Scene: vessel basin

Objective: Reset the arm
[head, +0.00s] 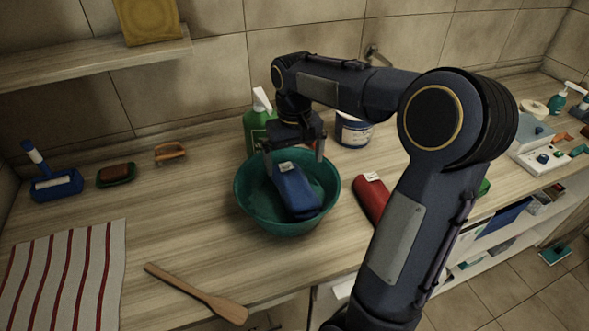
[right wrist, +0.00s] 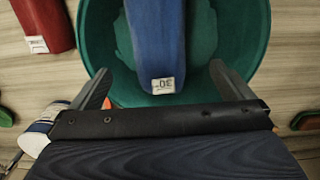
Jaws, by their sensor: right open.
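My right gripper (head: 294,158) is open above the back part of a green basin (head: 247,212) on the wooden counter. A blue object with a white label (head: 293,190) lies in the basin, tilted, below the gripper. In the right wrist view the fingers (right wrist: 154,88) are spread wide, with the labelled end of the blue object (right wrist: 170,40) between and beyond them. The fingers do not appear to hold it. The basin (right wrist: 250,45) also shows around it there. My left gripper is not in view.
A green bottle (head: 257,127) and a blue-and-white tub (head: 353,131) stand behind the basin. A red object (head: 371,196) lies to its right. A wooden spatula (head: 200,292) and striped cloth (head: 65,275) lie front left. The counter left of the basin is mostly clear.

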